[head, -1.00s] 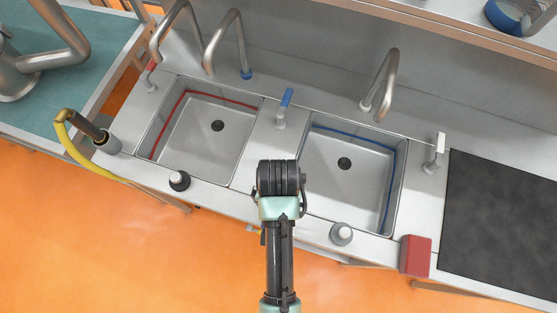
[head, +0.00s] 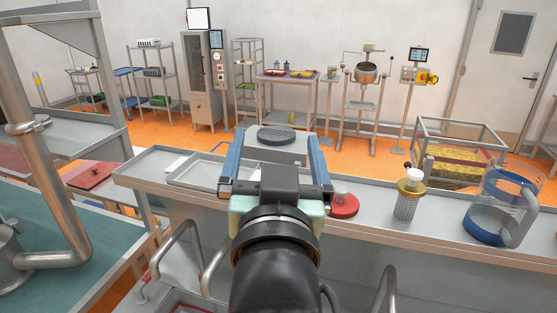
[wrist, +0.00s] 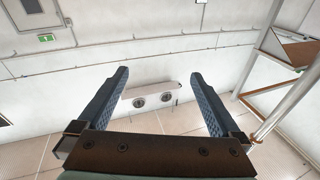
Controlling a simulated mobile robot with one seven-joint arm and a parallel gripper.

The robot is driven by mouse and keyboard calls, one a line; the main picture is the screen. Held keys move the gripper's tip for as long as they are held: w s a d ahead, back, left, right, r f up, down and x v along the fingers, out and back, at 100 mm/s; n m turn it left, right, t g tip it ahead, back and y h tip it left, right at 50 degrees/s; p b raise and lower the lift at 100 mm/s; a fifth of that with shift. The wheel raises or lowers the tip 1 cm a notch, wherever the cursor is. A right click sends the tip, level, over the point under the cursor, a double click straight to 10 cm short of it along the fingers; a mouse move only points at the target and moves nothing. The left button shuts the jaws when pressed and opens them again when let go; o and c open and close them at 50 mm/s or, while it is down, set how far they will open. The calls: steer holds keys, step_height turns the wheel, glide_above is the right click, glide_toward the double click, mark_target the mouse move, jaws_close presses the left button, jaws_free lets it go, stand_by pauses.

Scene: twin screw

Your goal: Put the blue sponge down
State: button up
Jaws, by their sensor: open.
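I see no blue sponge in the current head or wrist view. My gripper (head: 273,148) is raised in front of the head camera, its two blue-grey fingers spread wide apart. In the wrist view my gripper (wrist: 158,78) points up at the wall and ceiling, and the gap between its fingers is empty. The sink basins are mostly below the picture or hidden behind my arm.
A steel shelf (head: 380,208) runs across behind my gripper. Tap spouts (head: 178,250) rise below.

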steer(key=s+r+t, duration=0.4)
steer(key=s+r, duration=0.1)
steer(key=r, duration=0.4)
steer(key=s+r+n+t, duration=0.1)
steer(key=s+r+t, duration=0.3)
steer(key=r, duration=0.6)
steer(key=shift+s+r, duration=0.3)
steer(key=shift+s, duration=0.95)
steer(key=shift+d, duration=0.1)
